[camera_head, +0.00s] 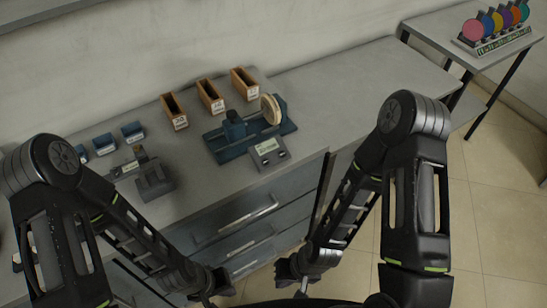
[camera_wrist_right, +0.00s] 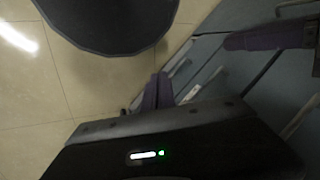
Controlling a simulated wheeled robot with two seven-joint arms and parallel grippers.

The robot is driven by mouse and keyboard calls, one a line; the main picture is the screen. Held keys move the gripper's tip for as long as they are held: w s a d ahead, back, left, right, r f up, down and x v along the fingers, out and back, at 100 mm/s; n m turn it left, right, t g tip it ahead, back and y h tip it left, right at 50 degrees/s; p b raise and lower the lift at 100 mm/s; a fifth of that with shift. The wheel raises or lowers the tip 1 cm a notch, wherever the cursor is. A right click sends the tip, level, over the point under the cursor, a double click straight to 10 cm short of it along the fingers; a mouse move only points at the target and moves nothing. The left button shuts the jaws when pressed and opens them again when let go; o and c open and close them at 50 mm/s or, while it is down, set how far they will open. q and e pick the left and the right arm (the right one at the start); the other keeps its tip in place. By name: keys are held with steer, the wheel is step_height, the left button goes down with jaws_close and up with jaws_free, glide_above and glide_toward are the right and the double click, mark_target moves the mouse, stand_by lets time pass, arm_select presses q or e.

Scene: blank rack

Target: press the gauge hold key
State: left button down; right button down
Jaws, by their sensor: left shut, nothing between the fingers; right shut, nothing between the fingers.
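A small grey box with a pale display and dark keys (camera_head: 269,153) sits at the front edge of the counter. It stands against a blue fixture (camera_head: 236,147) that carries a pale round disc (camera_head: 270,109). I cannot read which key is the hold key. My left gripper (camera_head: 222,288) is shut and empty, low in front of the drawers. My right gripper (camera_head: 303,288) is shut and empty, to its right, also below the counter top. In the right wrist view the right gripper's fingers (camera_wrist_right: 158,88) are together with nothing between them.
Three orange-brown bins (camera_head: 210,97) stand behind the fixture. Blue bins (camera_head: 132,132) and a dark grey device (camera_head: 154,180) are to the left. Drawer handles (camera_head: 248,213) stick out below the counter edge. A side table holds a rack of coloured discs (camera_head: 492,42).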

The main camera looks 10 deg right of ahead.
steer(key=shift+d, duration=0.1)
steer(key=w+d+r+m+y, duration=0.1)
steer(key=w+d+r+m, duration=0.5)
steer(key=w+r+m, duration=0.5)
steer(key=w+r+m+t+y, duration=0.1)
steer(key=w+r+m+y, duration=0.1)
steer(key=r, duration=0.6)
steer(key=w+d+r+m+t+y, duration=0.1)
steer(key=w+r+m+y, duration=0.1)
steer(key=w+r+m, duration=0.3)
steer(key=w+r+m+t+y, duration=0.1)
steer(key=w+r+m, duration=0.3)
steer(key=r, duration=0.6)
steer(key=shift+d+r+m+t+y+b, duration=0.2)
steer(key=shift+r+m+t+y+b, duration=0.2)
steer(key=shift+m+y, duration=0.4)
steer(key=shift+f, duration=0.15)
